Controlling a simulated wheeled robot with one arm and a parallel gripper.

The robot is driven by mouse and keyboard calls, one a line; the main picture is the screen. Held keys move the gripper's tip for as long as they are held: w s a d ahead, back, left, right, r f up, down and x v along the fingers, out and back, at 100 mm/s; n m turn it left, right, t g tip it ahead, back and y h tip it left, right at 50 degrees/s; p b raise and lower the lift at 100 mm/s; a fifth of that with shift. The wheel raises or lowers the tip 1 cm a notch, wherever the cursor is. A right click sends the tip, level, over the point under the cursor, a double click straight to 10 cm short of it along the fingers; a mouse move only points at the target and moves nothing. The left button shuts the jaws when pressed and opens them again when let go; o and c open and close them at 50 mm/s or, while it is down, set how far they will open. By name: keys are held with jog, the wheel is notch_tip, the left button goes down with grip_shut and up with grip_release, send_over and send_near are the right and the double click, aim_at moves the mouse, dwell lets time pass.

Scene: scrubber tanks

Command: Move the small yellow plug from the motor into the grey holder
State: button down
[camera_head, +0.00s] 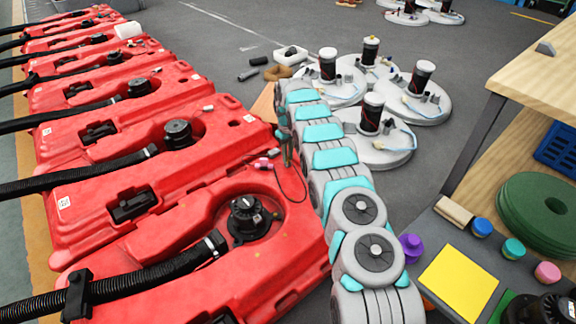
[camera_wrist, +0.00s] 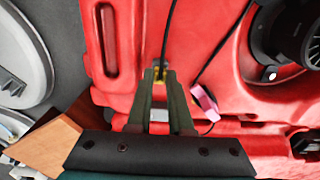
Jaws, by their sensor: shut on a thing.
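My gripper (camera_wrist: 161,72) is shut on the small yellow plug (camera_wrist: 160,73), which shows between the fingertips in the wrist view. A thin black cable runs up from it. The fingers are over the nearest red tank (camera_wrist: 215,30). The black motor (camera_wrist: 292,45) is at the upper right of the wrist view and also shows in the head view (camera_head: 249,214). A pale grey piece (camera_wrist: 186,122) shows partly behind the fingers; I cannot tell if it is the grey holder. In the head view the plug is too small to make out.
A pink connector (camera_wrist: 205,103) on a black cable lies right of the fingers. More red tanks with black hoses (camera_head: 130,262) stand in a row at left. Round white machine units (camera_head: 378,150) stand on the floor. A workbench with a yellow sheet (camera_head: 458,283) is at right.

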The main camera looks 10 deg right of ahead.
jog(key=shift+f, duration=0.35)
jog(key=shift+c, duration=1.4)
grip_release()
jog(key=shift+d, duration=0.1)
jog(key=shift+w+r, duration=0.1)
jog(key=shift+r, duration=0.25)
jog(key=shift+r+p, duration=0.7)
jog(key=shift+r, duration=3.15)
